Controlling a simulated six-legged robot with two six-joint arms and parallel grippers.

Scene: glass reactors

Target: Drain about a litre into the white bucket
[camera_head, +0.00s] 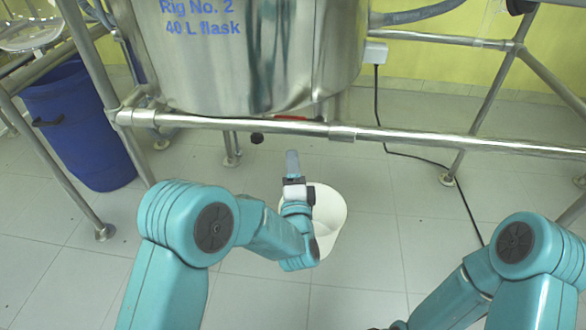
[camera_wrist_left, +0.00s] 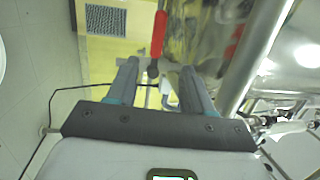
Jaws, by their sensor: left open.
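The steel vessel (camera_head: 250,60) marked "Rig No. 2 40 L flask" hangs in a pipe frame. A red handle (camera_head: 290,118) shows under its lower edge, partly behind the front rail. The white bucket (camera_head: 333,212) stands on the floor below, partly hidden by my left arm. My left gripper (camera_head: 292,158) is raised above the bucket, below the front rail and the red handle. In the left wrist view, the fingers of my left gripper (camera_wrist_left: 158,68) are apart and empty. The red handle (camera_wrist_left: 158,34) lies beyond the fingertips, roughly between them. My right gripper is out of view.
The front rail (camera_head: 230,125) crosses between me and the vessel's underside. A blue bin (camera_head: 75,125) stands at left behind a frame leg. A black cable (camera_head: 430,160) runs over the floor at right.

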